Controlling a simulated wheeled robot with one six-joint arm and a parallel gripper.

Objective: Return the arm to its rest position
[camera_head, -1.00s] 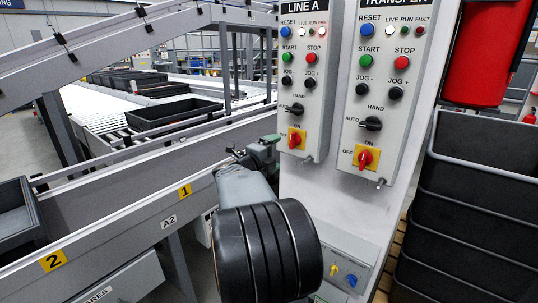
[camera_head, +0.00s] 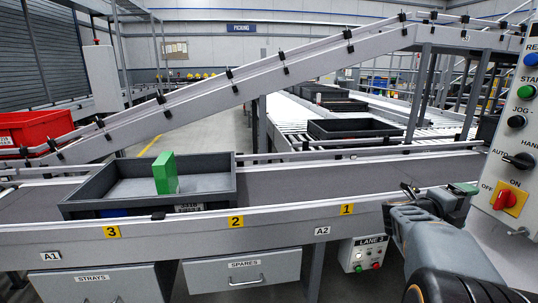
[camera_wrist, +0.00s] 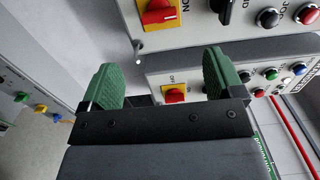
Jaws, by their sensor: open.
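My gripper shows in the wrist view (camera_wrist: 160,85) with its two green pads wide apart and nothing between them. In the head view my arm reaches up from the bottom right, and the gripper (camera_head: 452,192) is at its far end, close to the left side of the control panel (camera_head: 513,215). In the wrist view a red rotary switch on a yellow plate (camera_wrist: 175,95) shows beyond the gap between the pads. I cannot tell how far the pads are from the panel.
A grey tray (camera_head: 90,208) with a green block (camera_head: 166,172) sits on the conveyor. Drawers (camera_head: 243,270) and a small lane box (camera_head: 362,254) are below it. A sloped rail (camera_head: 200,98) crosses behind. A red bin (camera_head: 38,127) is at the left.

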